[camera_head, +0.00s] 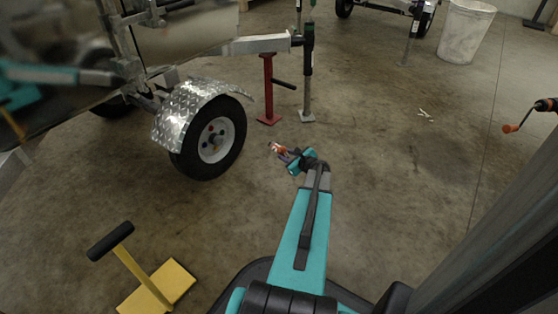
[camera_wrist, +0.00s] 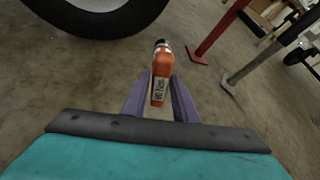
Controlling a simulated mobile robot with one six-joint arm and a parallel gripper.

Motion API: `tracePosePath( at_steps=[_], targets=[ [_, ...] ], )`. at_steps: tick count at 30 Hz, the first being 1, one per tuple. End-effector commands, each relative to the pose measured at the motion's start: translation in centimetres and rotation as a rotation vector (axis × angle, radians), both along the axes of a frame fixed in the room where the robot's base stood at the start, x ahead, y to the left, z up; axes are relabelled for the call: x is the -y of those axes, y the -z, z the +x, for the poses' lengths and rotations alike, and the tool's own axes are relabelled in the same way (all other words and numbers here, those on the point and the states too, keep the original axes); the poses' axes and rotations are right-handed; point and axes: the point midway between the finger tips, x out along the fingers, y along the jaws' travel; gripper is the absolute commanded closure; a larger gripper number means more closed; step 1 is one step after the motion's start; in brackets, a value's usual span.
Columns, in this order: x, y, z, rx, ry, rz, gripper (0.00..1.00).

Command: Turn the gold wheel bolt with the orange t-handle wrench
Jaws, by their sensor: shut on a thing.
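The trailer wheel (camera_head: 216,141) with its white rim stands at the left of centre in the head view, under a diamond-plate fender. Small coloured bolts show on its hub; the gold one cannot be told apart for sure at this size. My gripper (camera_head: 285,152) is to the right of the wheel, apart from it. In the wrist view my gripper (camera_wrist: 161,95) is shut on the orange wrench (camera_wrist: 161,78), whose silver and dark tip points away from me. The wheel's tyre (camera_wrist: 95,18) shows at the top left there, apart from the wrench. The bolts are out of the wrist view.
A red stand (camera_head: 268,90) and a grey jack post (camera_head: 307,80) stand on the floor beyond my gripper. A yellow floor stand (camera_head: 158,288) with a black handle is at the lower left. A white bin (camera_head: 465,32) is at the back right. The floor at right is mostly clear.

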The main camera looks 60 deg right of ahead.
Motion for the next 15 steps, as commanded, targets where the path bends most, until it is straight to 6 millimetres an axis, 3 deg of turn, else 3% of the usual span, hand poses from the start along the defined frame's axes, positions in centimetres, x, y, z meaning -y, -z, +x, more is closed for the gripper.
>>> tracePosePath(
  at_steps=[6, 15],
  targets=[
    [0.7, 0.8, -1.7, -0.015, 0.007, -0.071, 1.0],
    [0.9, 0.6, -2.2, -0.02, 0.009, -0.091, 1.0]
  ],
)
